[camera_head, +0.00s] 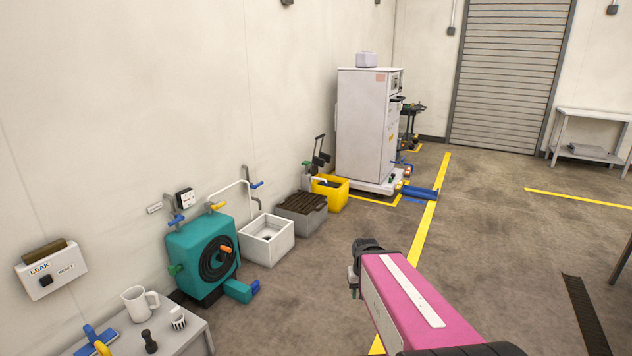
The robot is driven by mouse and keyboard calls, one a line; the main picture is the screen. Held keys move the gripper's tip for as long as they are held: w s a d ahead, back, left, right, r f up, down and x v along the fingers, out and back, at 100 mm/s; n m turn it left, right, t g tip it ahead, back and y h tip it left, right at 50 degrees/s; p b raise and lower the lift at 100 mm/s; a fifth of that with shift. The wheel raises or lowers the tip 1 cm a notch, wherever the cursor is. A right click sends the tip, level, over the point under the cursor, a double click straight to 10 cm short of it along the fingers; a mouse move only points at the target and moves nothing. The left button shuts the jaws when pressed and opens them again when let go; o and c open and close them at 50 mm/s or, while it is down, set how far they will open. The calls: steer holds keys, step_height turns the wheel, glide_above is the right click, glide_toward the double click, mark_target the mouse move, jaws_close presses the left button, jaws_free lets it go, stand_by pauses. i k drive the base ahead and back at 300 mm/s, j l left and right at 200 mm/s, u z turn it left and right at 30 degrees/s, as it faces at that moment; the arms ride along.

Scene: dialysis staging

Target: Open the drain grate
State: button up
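A dark brown slotted grate (301,203) lies flat on top of a grey box (312,222) by the left wall, between a white basin and a yellow bucket. A second dark slotted strip (586,315) is set in the floor at the lower right. I cannot tell from this view which of the two is the drain grate. My pink arm reaches in from the bottom. My gripper (354,282) shows only in small part at its far end, well apart from both grates. Its fingers are too small and hidden to read.
Along the wall stand a teal hose reel (203,255), a white basin (266,239), a yellow bucket (331,192) and a white cabinet (364,125). A small table (184,335) with a mug (139,303) is at the lower left. The floor between the arm and the basin is clear.

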mark_target(291, 199)
steer(key=i+z, duration=0.4)
steer(key=i, duration=1.2)
steer(key=i+j+u, duration=0.15)
steer(key=i+u, duration=0.6)
steer(key=i, duration=0.2)
steer(key=i+l+u, duration=0.15)
steer(key=i+u, duration=0.2)
steer(key=i, duration=0.1)
